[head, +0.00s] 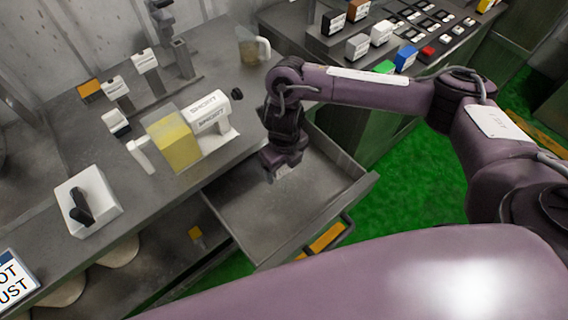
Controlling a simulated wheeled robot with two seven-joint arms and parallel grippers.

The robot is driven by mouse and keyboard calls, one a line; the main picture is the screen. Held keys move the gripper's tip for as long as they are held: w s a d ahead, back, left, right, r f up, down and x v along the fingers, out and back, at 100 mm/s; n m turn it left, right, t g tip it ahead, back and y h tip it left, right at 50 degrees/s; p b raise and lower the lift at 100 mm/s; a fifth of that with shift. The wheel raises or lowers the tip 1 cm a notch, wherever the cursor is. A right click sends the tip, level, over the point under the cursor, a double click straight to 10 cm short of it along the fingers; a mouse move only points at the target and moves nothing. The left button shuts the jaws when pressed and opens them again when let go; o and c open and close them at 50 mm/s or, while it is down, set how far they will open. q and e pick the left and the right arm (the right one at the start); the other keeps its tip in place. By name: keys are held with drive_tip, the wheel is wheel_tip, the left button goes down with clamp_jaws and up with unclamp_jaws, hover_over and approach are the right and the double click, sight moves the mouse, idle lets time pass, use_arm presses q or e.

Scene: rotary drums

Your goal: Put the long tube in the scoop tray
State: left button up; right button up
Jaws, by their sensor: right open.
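A grey metal open tray, like a pulled-out drawer (318,215), juts out from the bench; I take it as the scoop tray, but I see no label on it. It looks empty where I can see into it. My right gripper (281,172) points down above its back part, open and holding nothing that I can see. I cannot make out a long tube. A white device (211,122) marked SHORT, with a yellow block-like container (174,143) at its left, stands on the bench left of my right gripper. My left gripper is not in view.
A white box with a black switch (88,203) sits at the bench's left end. Small labelled white blocks (146,60) stand farther back. A clear jug (252,47) is near the back. A panel of coloured switches (430,35) is at the upper right. Green floor shows right of the tray.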

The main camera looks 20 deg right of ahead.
drive_tip(key=shift+r, duration=0.1)
wheel_tip(320, 180, up, 11)
drive_tip(key=shift+f+p, duration=0.1)
drive_tip(key=shift+p, duration=0.6)
drive_tip(key=shift+r, duration=0.7)
